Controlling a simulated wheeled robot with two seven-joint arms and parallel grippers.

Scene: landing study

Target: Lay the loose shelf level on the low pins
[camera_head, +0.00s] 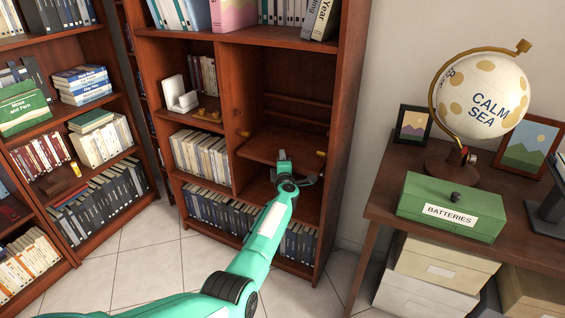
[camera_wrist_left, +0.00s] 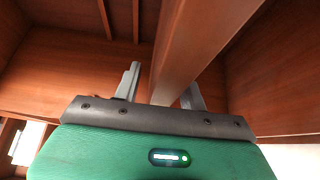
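The loose shelf, a reddish-brown board (camera_head: 262,149), spans the right bay of the middle bookcase. It looks close to level there, but I cannot tell what its ends rest on. Small yellow pieces, perhaps pins, show at the bay's left wall (camera_head: 245,133) and right wall (camera_head: 321,154). My left gripper (camera_head: 285,165) is at the shelf's front edge. In the left wrist view, the board (camera_wrist_left: 205,40) runs between the two fingers (camera_wrist_left: 163,88). A narrow gap shows beside the left finger; whether they clamp the board is unclear. My right gripper is out of view.
On the right, a desk (camera_head: 385,190) holds a globe (camera_head: 482,97), a green batteries box (camera_head: 450,207) and picture frames. Above the shelf, the bay is mostly empty.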

